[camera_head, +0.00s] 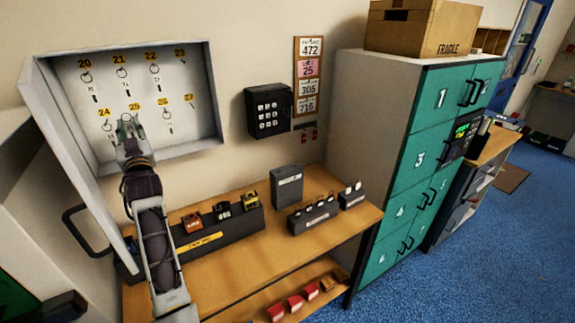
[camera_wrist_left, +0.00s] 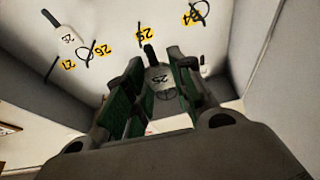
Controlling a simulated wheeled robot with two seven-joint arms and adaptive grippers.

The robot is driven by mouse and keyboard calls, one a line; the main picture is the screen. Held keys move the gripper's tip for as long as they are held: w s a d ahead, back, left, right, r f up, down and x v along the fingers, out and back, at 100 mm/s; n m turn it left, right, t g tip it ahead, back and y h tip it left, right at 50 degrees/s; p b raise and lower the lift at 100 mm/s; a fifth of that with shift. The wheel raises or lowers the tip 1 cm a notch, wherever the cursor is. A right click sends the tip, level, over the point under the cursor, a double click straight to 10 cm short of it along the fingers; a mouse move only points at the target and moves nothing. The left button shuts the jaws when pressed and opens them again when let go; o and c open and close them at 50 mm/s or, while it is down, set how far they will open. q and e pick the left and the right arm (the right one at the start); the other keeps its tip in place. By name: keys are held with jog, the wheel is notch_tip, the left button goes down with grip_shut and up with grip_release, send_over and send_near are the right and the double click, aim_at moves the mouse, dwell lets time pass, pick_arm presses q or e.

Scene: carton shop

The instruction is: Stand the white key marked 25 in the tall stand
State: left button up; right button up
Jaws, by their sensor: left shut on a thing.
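My left gripper (camera_head: 131,146) is raised inside the open wall key cabinet (camera_head: 213,95), at the hook labelled 25. In the left wrist view my left gripper (camera_wrist_left: 150,92) is shut on a pale key (camera_wrist_left: 160,79) whose marking reads 25, upside down. The key is still at the hook area, close to the back panel; whether its loop is off the hook cannot be told. In the head view the gripper mostly hides this key. A tall dark grey box-like stand (camera_head: 287,187) stands upright on the wooden counter. My right gripper is not in view.
Other keys hang on numbered hooks, one nearby (camera_wrist_left: 68,38). The cabinet door (camera_head: 75,150) is open at left. The counter (camera_head: 245,262) holds a long dark block (camera_head: 235,231) and low racks (camera_head: 314,214). A keypad (camera_head: 268,110) and teal lockers (camera_head: 420,150) are to the right.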

pick_arm(q)
jog(key=shift+h, duration=0.4)
jog(key=f, duration=0.1)
jog(key=d+f, duration=0.2)
jog(key=shift+w+d+f, duration=0.15)
jog(key=shift+w+f, duration=0.2)
jog(key=shift+w, duration=0.05)
jog(key=w+a, duration=0.2)
jog(key=shift+w+r+b, duration=0.15)
jog(key=shift+w+b, duration=0.15)
jog(key=shift+w, duration=0.05)
jog(key=shift+a, duration=0.1)
